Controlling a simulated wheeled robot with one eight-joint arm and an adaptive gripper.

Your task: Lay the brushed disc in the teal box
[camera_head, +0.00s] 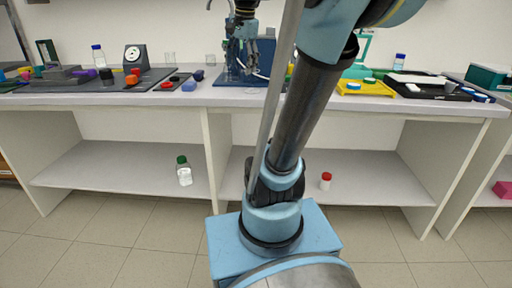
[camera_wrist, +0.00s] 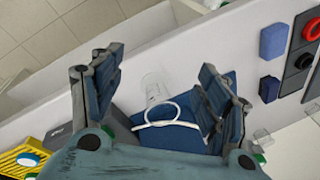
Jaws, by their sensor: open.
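My gripper (camera_head: 243,52) is over the bench near its middle, with the blue membrane rig around and behind it. In the wrist view my gripper (camera_wrist: 160,62) has its two fingers wide apart, with nothing held between them. A teal box (camera_head: 489,77) stands at the far right end of the bench, apart from my gripper. I cannot pick out the brushed disc for sure in either view. Several small round pieces lie on the trays, too small to tell by finish. My arm hides part of the bench middle.
A yellow tray (camera_head: 366,91) and a black tray (camera_head: 432,92) lie right of my arm. A dial instrument (camera_head: 134,56) and dark trays stand left. A blue block (camera_head: 189,86) lies near the front edge.

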